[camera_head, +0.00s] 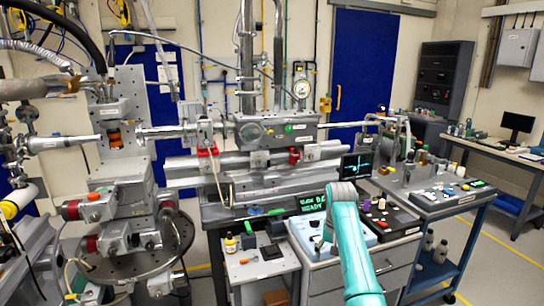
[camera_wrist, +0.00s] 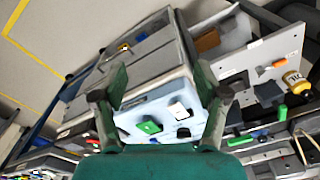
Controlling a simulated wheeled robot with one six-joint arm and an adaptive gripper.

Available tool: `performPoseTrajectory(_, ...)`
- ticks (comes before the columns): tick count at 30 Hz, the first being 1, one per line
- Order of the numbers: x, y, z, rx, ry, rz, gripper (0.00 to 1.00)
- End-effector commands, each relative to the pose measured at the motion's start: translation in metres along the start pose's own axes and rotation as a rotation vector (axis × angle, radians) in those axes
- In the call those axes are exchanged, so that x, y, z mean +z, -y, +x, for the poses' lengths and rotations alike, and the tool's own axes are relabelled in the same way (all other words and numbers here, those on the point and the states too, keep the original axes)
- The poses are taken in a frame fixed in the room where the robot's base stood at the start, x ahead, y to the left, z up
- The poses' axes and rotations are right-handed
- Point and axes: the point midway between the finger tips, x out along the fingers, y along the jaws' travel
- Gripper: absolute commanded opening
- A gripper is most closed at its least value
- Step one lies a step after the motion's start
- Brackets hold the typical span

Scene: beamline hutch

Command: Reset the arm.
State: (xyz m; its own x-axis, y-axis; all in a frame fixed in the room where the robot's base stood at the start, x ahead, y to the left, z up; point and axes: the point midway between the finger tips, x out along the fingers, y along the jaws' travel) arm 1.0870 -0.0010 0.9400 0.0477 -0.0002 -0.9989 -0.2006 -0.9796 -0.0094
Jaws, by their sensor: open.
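My teal arm (camera_head: 355,255) rises from the bottom of the head view and bends over at its top, above the bench. In the wrist view my gripper (camera_wrist: 165,85) has its two dark fingers spread wide, with nothing held between them. Beyond the fingers lies a pale blue tray (camera_wrist: 150,112) with a green block (camera_wrist: 149,127) and a few white and black pieces on it. The pale blue tray also shows beside my arm in the head view (camera_head: 303,231). In the head view the gripper is mostly hidden behind the arm.
A grey drawer cabinet (camera_head: 395,262) stands under the tray. A dark control panel (camera_head: 393,222) lies right of my arm. A small yellow-labelled bottle (camera_head: 230,243) stands at left. Metal beamline equipment (camera_head: 240,160) fills the back. A blue trolley (camera_head: 450,250) stands at right, with open floor beyond.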

Motion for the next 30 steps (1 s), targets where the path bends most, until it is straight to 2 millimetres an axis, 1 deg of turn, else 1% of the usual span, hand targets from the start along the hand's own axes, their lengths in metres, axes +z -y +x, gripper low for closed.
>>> performPoseTrajectory(1, 0.003, -0.001, 0.011, -0.001, -0.006, -0.001, 0.73)
performPoseTrajectory(5, 0.008, -0.002, 0.038, -0.006, -0.032, -0.006, 0.73)
performPoseTrajectory(8, 0.015, -0.003, 0.064, -0.011, -0.058, -0.010, 0.73)
performPoseTrajectory(11, 0.025, -0.005, 0.096, -0.018, -0.090, -0.016, 0.73)
performPoseTrajectory(12, 0.031, -0.006, 0.112, -0.021, -0.106, -0.019, 0.73)
performPoseTrajectory(14, 0.041, -0.008, 0.136, -0.026, -0.134, -0.024, 0.73)
performPoseTrajectory(15, 0.048, -0.010, 0.150, -0.029, -0.153, -0.027, 0.73)
performPoseTrajectory(18, 0.068, -0.014, 0.186, -0.037, -0.200, -0.034, 0.73)
performPoseTrajectory(21, 0.090, -0.018, 0.217, -0.045, -0.247, -0.041, 0.73)
performPoseTrajectory(24, 0.115, -0.023, 0.245, -0.052, -0.294, -0.049, 0.73)
performPoseTrajectory(26, 0.130, -0.026, 0.260, -0.057, -0.323, -0.054, 0.73)
performPoseTrajectory(30, 0.169, -0.034, 0.290, -0.066, -0.388, -0.064, 0.73)
